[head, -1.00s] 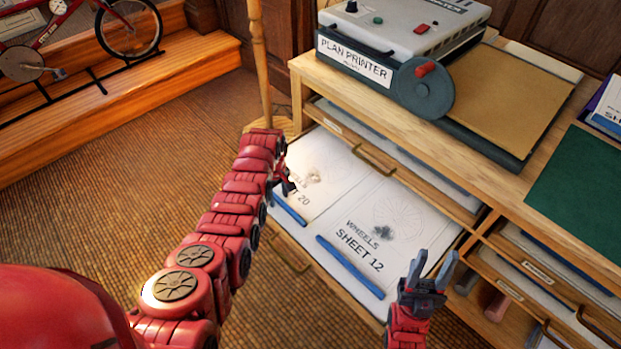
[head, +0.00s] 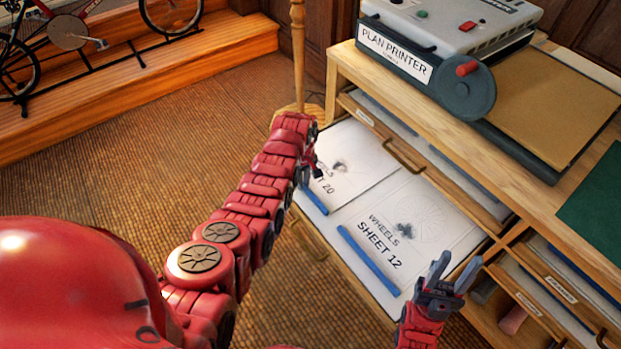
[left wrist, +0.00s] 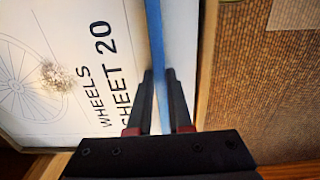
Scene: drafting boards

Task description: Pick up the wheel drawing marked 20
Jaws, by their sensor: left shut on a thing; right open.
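The wheel drawing marked Sheet 20 (head: 352,150) lies in the open drawer on the left, partly hidden by my left arm. It is white with a wheel outline, a dark smudge and a blue edge strip (head: 313,199). The drawing also shows in the left wrist view (left wrist: 40,112), with its blue strip (left wrist: 154,40) running between the fingers. My left gripper (left wrist: 159,80) is shut on that strip; in the head view it (head: 316,168) is small and partly hidden by its arm. My right gripper (head: 457,268) is open and empty, near the drawer's front right.
The Sheet 12 wheel drawing (head: 440,215), with its own blue strip (head: 368,260), lies beside Sheet 20 in the drawer. The cabinet with the plan printer (head: 425,60) rises behind. A wooden pole (head: 298,60) stands close behind my left gripper. Floor (head: 110,165) is clear to the left.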

